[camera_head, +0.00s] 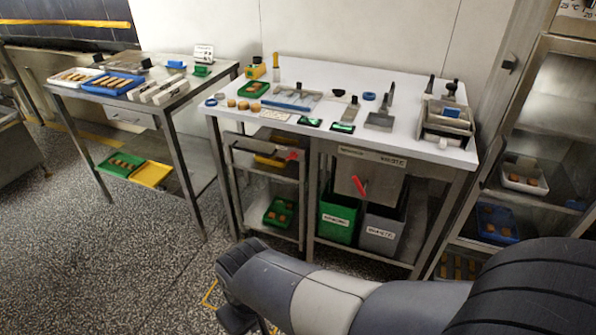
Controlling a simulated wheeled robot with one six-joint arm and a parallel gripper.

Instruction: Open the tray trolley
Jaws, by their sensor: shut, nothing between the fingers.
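No label in view names the tray trolley. A metal rack with shelves (268,160) stands under the left part of the white-topped table and may be it. It holds a yellow tray (272,162) high up and a green tray (279,212) low down. A small red part (293,156) shows at its upper right. I cannot tell whether the rack is open or closed. My arm reaches in from the lower right, in front of the table, and bends down at the bottom edge. My gripper is out of the picture, below that edge.
The white-topped table (330,75) carries trays and tools. Under its right part are a green bin (337,222), a grey bin (381,232) and a red handle (358,187). A steel side table (185,90) stands left. A cabinet (535,120) with trays stands right. Speckled floor lies clear at left.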

